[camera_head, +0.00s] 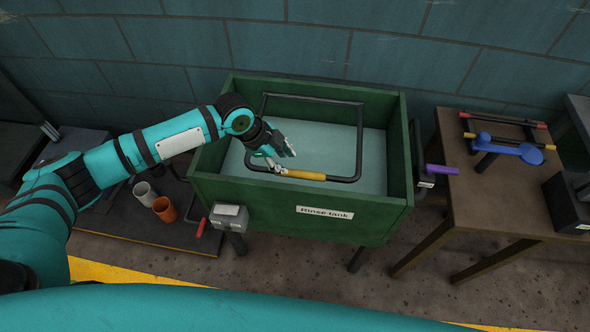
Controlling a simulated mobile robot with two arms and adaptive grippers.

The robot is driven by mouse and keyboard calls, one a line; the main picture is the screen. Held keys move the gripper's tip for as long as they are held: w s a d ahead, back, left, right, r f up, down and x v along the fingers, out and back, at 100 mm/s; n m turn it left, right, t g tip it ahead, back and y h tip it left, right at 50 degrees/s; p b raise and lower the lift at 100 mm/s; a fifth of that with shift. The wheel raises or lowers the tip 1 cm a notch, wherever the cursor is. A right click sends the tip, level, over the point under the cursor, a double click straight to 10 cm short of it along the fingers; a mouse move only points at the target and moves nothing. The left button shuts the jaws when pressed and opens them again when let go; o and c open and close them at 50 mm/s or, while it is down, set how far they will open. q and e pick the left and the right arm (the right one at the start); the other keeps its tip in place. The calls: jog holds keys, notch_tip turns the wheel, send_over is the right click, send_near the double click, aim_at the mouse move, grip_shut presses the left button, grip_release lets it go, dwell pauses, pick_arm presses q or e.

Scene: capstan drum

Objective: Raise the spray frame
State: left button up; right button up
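The spray frame (361,135) is a dark rectangular tube frame with a yellow grip (306,175) on its near side. It lies inside the green rinse tank (285,208), over the pale water surface. My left gripper (277,160) reaches in from the left, above the frame's near left part, close to the left end of the yellow grip. Its fingers look spread apart, with nothing held between them. Whether a finger touches the frame I cannot tell. A grey box (229,216) with a red handle (202,228) is on the tank's front left. My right gripper is not in view.
A dark unit with a purple handle (441,169) is at the tank's right side. A brown table (475,203) to the right holds a blue tool (529,154) and bars. White (145,192) and orange (165,209) cups stand on a low dark platform at left.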

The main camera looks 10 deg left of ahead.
aim_at(296, 172)
pick_arm(q)
jog(key=x, duration=0.8)
jog(key=shift+c, duration=0.2)
grip_shut()
